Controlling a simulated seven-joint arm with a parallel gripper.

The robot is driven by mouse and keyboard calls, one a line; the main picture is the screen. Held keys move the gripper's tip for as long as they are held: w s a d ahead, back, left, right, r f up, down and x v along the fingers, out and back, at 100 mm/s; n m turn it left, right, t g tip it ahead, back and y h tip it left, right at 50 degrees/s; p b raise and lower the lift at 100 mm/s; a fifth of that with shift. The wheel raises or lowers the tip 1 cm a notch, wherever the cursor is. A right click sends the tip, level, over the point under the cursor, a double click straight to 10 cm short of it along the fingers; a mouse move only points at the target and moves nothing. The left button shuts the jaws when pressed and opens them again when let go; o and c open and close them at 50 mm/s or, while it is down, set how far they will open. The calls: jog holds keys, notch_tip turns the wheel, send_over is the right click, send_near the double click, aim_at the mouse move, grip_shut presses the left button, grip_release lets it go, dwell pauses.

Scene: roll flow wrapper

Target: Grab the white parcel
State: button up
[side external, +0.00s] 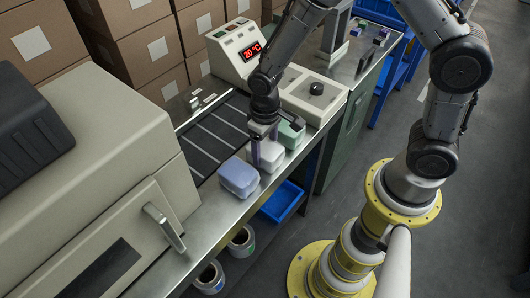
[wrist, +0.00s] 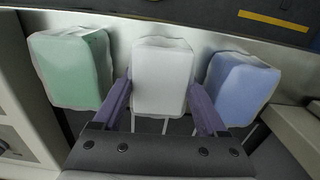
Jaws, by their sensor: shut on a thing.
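The white parcel (wrist: 162,75) is a rounded, film-wrapped block in the middle of the wrist view, between the two purple fingers of my gripper (wrist: 163,108). My gripper is shut on it, one finger on each side. In the side view the white parcel (side external: 271,156) is partly hidden by my gripper (side external: 264,155), which reaches down from above. It stands at the front edge of the metal bench, between a green parcel (side external: 291,134) and a blue parcel (side external: 239,178). I cannot tell whether it is lifted off the surface.
The green parcel (wrist: 72,68) and blue parcel (wrist: 240,87) stand close on either side of my fingers. A beige machine (side external: 75,130) is at the left. A control box with a red display (side external: 251,52) stands behind. A blue bin (side external: 281,201) is below the bench edge.

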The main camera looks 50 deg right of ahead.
jog(key=shift+c, duration=0.6)
jog(key=shift+r, duration=0.1)
